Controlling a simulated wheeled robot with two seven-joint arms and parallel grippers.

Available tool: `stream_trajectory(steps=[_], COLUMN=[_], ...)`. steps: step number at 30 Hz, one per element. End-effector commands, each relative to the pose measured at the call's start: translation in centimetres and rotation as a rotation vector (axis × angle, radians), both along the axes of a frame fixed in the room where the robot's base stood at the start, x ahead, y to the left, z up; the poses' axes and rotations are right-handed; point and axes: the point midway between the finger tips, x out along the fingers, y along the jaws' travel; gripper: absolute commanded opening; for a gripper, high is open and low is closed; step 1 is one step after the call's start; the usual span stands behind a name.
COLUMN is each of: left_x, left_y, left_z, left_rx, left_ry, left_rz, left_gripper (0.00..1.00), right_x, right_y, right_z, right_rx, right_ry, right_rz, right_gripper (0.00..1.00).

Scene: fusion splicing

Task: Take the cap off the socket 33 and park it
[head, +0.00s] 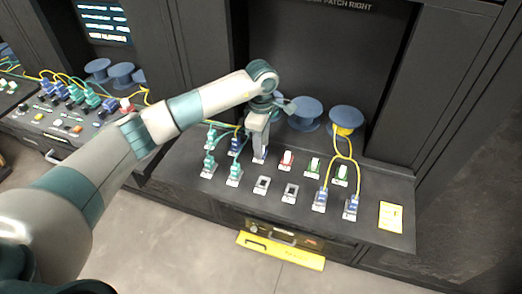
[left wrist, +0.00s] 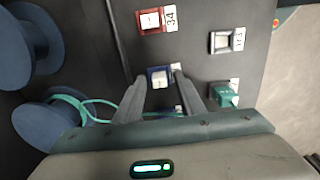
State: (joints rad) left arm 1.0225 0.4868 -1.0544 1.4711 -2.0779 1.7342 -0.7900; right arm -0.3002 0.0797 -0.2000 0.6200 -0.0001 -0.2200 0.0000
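A blue-framed socket with a white cap (left wrist: 159,78) lies between my left fingertips in the left wrist view. It stands beside the red socket labelled 34 (left wrist: 151,20); its own label is not readable. In the head view its blue base (head: 259,158) shows just under my left gripper (head: 260,146). My left gripper (left wrist: 159,75) points down with its fingers on either side of the socket, apart, with small gaps seen beside the cap. Whether the tips touch the cap is hard to tell. My right gripper is in neither view.
Teal plugs with cables (head: 209,165) stand left of the gripper. Red (head: 287,160) and green-framed capped sockets (head: 313,167) stand to its right, with empty grey sockets (head: 290,193) in front. Blue plugs with yellow cables (head: 320,200) are further right. Blue spools (head: 347,120) stand behind.

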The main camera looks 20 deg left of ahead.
Motion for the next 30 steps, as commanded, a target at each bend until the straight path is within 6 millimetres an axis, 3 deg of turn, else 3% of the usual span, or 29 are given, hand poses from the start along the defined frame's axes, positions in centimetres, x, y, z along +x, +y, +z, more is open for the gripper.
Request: stream_trajectory(steps=[28,30], left_x=[0.03,0.03], left_y=[0.02,0.02], left_z=[0.02,0.02], left_rx=[0.000,0.000], left_ry=[0.000,0.000], left_rz=[0.001,0.001], left_gripper=[0.36,0.22], right_x=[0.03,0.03], right_y=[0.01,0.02], right_z=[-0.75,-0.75], right_rx=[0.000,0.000], right_ry=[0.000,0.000], right_rz=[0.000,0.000], right_gripper=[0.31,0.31])
